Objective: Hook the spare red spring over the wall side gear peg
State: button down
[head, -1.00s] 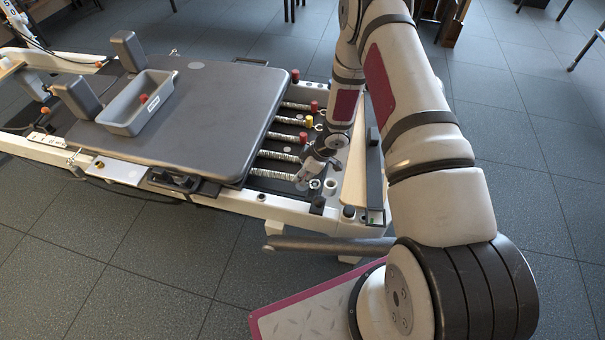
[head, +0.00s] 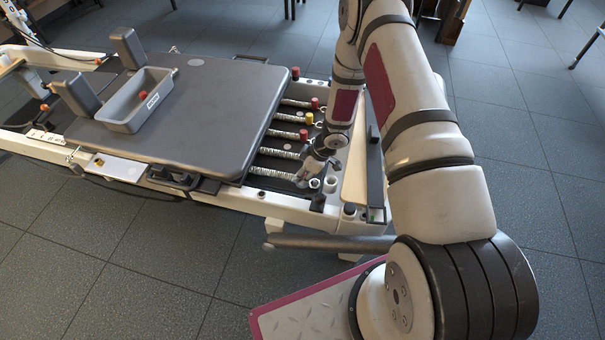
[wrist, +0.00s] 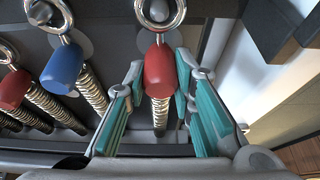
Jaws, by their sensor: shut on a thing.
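In the wrist view the red spring shows a red grip (wrist: 158,72), a metal ring above it and a coil below. My gripper (wrist: 160,82) has its teal-padded fingers on both sides of the red grip, shut on it. A grey rounded peg (wrist: 157,9) shows inside the ring at the top edge; I cannot tell whether the ring is seated on it or only over it. In the head view my gripper (head: 306,178) is low at the near end of the spring row, and the held grip is hidden there.
A blue spring (wrist: 62,68) and another red spring (wrist: 14,88) lie to the left in the wrist view, each with its own ring. The grey carriage (head: 215,100) bears a grey tray (head: 128,124).

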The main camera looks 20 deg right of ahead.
jog(key=shift+f, duration=0.25)
jog(key=c, duration=1)
grip_release()
jog(key=shift+o, duration=0.2)
jog(key=shift+r, duration=0.1)
jog(key=shift+r+p, duration=2.65)
jog(key=shift+r, duration=0.3)
jog(key=shift+w, duration=0.1)
